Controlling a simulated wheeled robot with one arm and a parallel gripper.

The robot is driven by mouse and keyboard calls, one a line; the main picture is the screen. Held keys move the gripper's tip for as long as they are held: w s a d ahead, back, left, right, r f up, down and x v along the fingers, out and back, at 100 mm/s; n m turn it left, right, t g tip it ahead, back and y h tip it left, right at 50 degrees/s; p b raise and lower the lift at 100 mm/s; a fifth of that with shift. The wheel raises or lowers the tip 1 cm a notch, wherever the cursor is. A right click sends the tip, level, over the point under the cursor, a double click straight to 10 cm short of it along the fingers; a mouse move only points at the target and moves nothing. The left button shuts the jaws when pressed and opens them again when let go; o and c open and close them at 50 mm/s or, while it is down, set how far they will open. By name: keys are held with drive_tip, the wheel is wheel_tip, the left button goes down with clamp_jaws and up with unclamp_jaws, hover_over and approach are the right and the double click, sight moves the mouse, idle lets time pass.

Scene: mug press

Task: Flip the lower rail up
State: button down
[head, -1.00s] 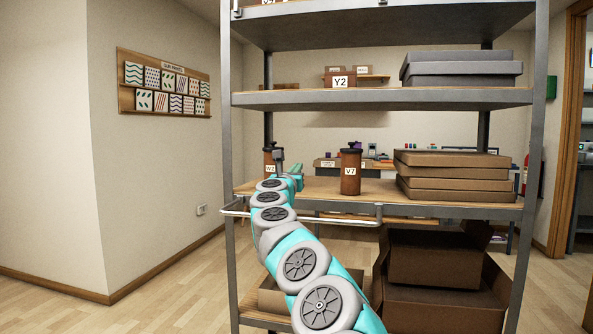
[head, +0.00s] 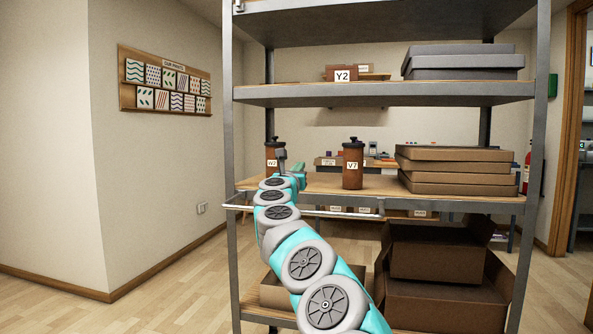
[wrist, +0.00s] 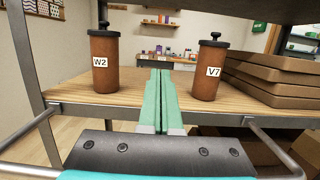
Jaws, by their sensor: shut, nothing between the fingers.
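The lower rail (head: 320,212) is a thin metal bar along the front edge of the middle shelf (head: 450,202). In the wrist view its side arms (wrist: 24,131) stick out from the shelf edge toward the camera, one on each side of my gripper. The bar's middle is hidden there behind my gripper's body. My gripper (head: 282,155), also in the wrist view (wrist: 160,76), is shut and empty. Its teal fingers reach in over the shelf board, between the two canisters. I cannot tell whether my gripper or arm touches the rail.
Brown canisters W2 (wrist: 104,62) and V7 (wrist: 208,70) stand on the shelf left and right of my fingers. Flat boxes (head: 455,170) are stacked at its right. Another shelf (head: 400,94) is above; open cardboard boxes (head: 437,250) are below.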

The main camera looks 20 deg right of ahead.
drive_tip(key=s+a+f+b, duration=0.4)
drive_tip(key=s+f+b, duration=0.1)
drive_tip(key=s+f, duration=0.2)
drive_tip(key=shift+a+f, duration=0.4)
drive_tip(key=shift+f, duration=0.25)
